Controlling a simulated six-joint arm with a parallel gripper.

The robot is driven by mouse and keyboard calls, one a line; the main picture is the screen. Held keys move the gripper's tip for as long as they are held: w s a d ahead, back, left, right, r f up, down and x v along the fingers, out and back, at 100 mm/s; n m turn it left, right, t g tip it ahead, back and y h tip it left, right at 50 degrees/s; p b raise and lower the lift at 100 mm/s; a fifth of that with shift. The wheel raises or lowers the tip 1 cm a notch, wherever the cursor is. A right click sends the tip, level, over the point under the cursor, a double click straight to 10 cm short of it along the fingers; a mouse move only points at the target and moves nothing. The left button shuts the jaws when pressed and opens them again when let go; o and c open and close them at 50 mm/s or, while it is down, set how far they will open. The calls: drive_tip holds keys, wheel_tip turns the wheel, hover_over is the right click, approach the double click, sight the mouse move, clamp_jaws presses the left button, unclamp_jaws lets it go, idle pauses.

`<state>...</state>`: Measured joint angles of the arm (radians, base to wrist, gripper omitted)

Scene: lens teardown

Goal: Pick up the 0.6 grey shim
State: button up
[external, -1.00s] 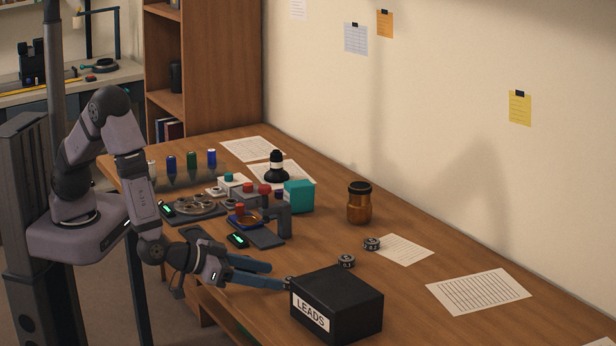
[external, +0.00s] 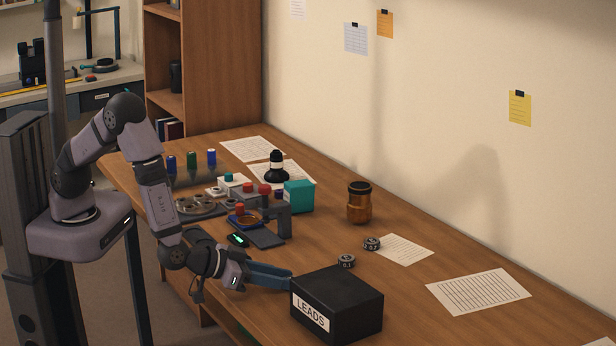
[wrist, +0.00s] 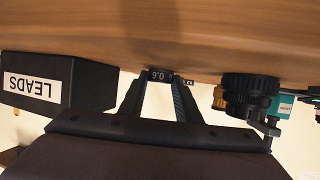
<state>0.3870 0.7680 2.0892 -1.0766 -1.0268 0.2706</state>
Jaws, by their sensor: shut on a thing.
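The 0.6 grey shim (wrist: 160,75) is a small dark piece marked 0.6 at the fingertips in the wrist view. My gripper (wrist: 160,80) is shut on it, with one finger on each side. In the external view my gripper (external: 290,278) reaches in low behind the left end of the black LEADS box (external: 337,302). The box hides the shim and the fingertips there. I cannot tell whether the shim touches the table.
The LEADS box also stands close to the fingers in the wrist view (wrist: 88,85). Two other dark shims (external: 346,261) (external: 371,244) sit behind the box. An amber lens barrel (external: 359,203) and a teal box (external: 299,196) stand farther back. The table's right side is mostly clear.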

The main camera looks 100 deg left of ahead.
drive_tip(key=shift+r, duration=0.1)
wheel_tip(320, 180, up, 10)
drive_tip(key=shift+p, duration=0.3)
idle(0.3)
